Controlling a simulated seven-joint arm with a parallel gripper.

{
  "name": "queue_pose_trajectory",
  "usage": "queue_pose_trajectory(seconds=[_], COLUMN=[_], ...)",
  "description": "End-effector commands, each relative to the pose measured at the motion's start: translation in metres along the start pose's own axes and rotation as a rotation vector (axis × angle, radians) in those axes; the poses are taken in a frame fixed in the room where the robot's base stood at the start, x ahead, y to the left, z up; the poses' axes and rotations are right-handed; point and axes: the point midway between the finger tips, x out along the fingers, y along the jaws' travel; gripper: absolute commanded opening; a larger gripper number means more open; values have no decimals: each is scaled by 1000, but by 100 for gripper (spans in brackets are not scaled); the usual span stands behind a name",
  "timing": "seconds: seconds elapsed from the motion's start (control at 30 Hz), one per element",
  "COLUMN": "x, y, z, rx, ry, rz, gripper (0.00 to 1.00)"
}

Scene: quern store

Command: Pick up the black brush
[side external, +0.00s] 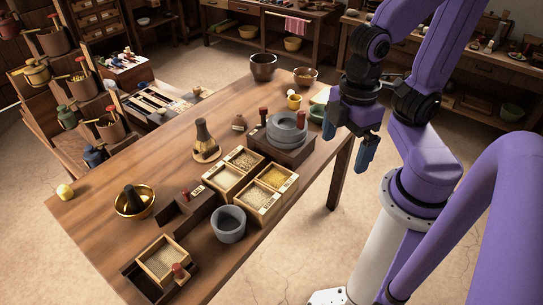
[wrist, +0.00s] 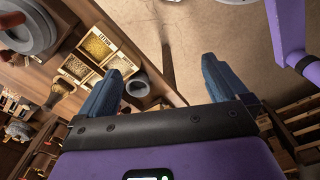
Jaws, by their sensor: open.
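A dark brush (side external: 203,138) with a paler flared lower end stands upright on a small round wooden stand (side external: 207,154), left of the grain boxes on the table. It seems to show at the left of the wrist view too (wrist: 62,88), tilted by the camera angle. My gripper (side external: 346,150) is open and empty, beyond the table's right edge and well apart from the brush. In the wrist view my gripper (wrist: 166,62) has its two blue fingers wide apart with nothing between them.
A stone quern (side external: 287,130), a divided grain box (side external: 250,182), a grey stone cup (side external: 228,224) and a brass bowl (side external: 135,201) with a dark piece inside stand on the wooden table (side external: 110,185). The table's left part is mostly clear.

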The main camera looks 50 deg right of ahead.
Motion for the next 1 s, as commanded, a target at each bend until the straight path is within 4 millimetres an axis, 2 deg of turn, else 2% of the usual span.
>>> queue_pose_trajectory(seconds=[0.17, 0.27, 0.3, 0.57, 0.67, 0.77, 0.83, 1.0], x=[0, 0, 0, 0, -1, -2, -3, -3], y=[0, 0, 0, 1, 7, 23, 40, 96], z=[0, 0, 0, -1, -6, -17, -28, -47], rx=[3, 3, 3, 8, 48, 145, 246, 520], ry=[0, 0, 0, 0, -1, -3, -5, -8], rz=[0, 0, 0, 0, 1, 3, 6, 11], gripper=[100, 71, 66, 66, 66, 66, 66, 66])
